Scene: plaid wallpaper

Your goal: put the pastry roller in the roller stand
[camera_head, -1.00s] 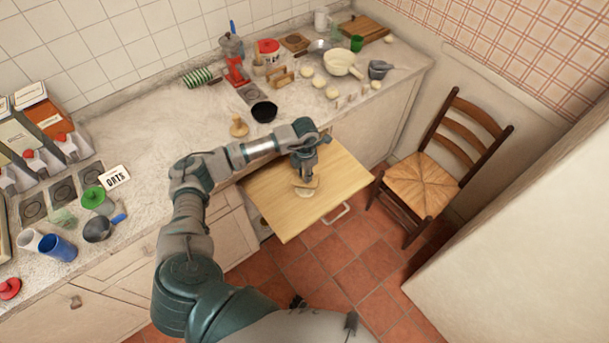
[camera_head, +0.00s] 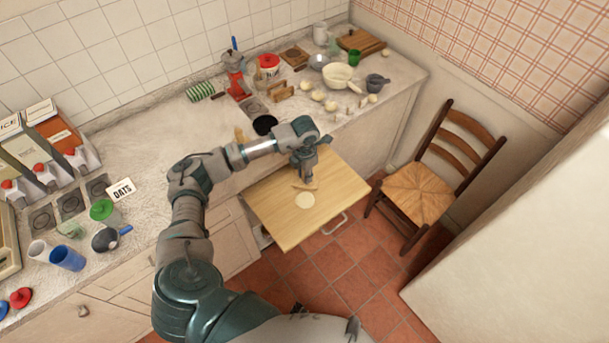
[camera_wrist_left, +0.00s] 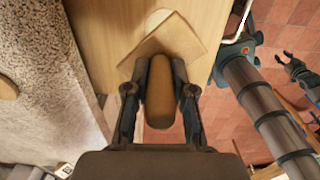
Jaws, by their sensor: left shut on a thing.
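My left gripper (camera_head: 304,178) is shut on the brown wooden pastry roller (camera_wrist_left: 158,95). In the left wrist view its rounded handle lies between the two fingers, with a wider, angled brown part beyond it. In the head view the roller (camera_head: 304,187) shows as a small brown bar over the pale board, beside a round dough disc (camera_head: 304,201). I cannot tell whether it touches the board. A wooden rack (camera_head: 284,89) on the counter may be the roller stand. A small claw at the right of the left wrist view may be my right gripper (camera_wrist_left: 294,66); its opening is unclear.
The pale wooden board (camera_head: 270,215) sticks out from the counter front. A chair (camera_head: 420,192) stands right of the board.

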